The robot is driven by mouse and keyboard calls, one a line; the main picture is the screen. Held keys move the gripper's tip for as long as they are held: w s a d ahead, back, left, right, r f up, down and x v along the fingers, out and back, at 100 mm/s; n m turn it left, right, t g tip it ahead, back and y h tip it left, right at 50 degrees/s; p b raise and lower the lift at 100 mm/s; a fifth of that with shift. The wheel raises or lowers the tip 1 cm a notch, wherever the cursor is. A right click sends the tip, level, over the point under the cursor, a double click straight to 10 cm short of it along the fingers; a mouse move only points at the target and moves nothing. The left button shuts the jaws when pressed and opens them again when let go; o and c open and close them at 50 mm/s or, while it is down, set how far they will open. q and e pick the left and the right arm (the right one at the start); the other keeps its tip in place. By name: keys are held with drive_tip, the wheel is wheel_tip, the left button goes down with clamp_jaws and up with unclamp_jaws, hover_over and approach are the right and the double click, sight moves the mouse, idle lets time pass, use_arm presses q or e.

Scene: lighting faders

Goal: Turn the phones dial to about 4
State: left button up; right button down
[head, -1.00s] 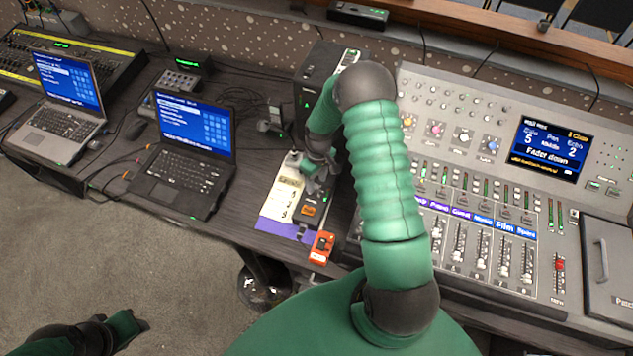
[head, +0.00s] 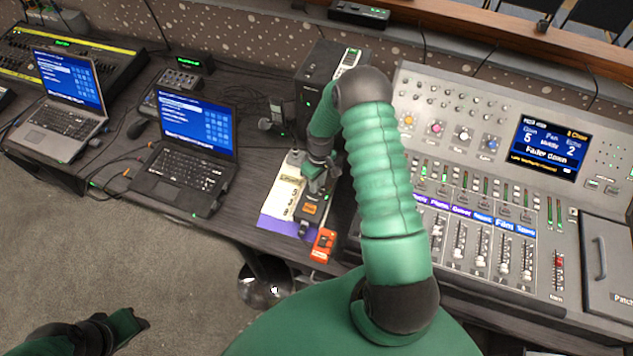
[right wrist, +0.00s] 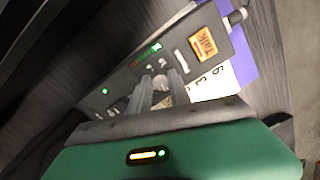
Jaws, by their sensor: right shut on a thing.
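The phones dial (right wrist: 163,82) appears to be the small pale knob on a grey intercom box, largely covered by my fingers in the right wrist view. The box (right wrist: 222,30) carries an orange Talk button and a row of small lights. In the head view the box (head: 316,198) lies left of the big console. My right gripper (right wrist: 160,88) is shut on the knob; its fingers also show from above in the head view (head: 318,180). The dial's pointer and scale cannot be read.
A paper sheet with large digits on a purple card (head: 277,222) lies beside the box. An orange-red box (head: 323,245) sits at the table edge. The fader console (head: 490,190) is to the right, a black laptop (head: 185,165) to the left. A dark speaker-like box (head: 318,68) stands behind.

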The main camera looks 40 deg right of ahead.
drive_tip(key=shift+d+r, duration=0.1)
drive_tip(key=shift+d, duration=0.05)
drive_tip(key=shift+m, duration=0.3)
drive_tip(key=shift+w+m, duration=0.1)
drive_tip(key=shift+m, duration=0.9)
drive_tip(key=m+b, duration=0.1)
drive_tip(key=m, duration=0.1)
drive_tip(key=shift+m, duration=0.3)
drive_tip(key=m, duration=0.5)
drive_tip(key=shift+m+t, duration=0.3)
drive_tip(key=shift+t, duration=0.1)
drive_tip(key=shift+r, duration=0.1)
drive_tip(key=c, duration=1.4)
unclamp_jaws()
drive_tip(key=shift+o, duration=1)
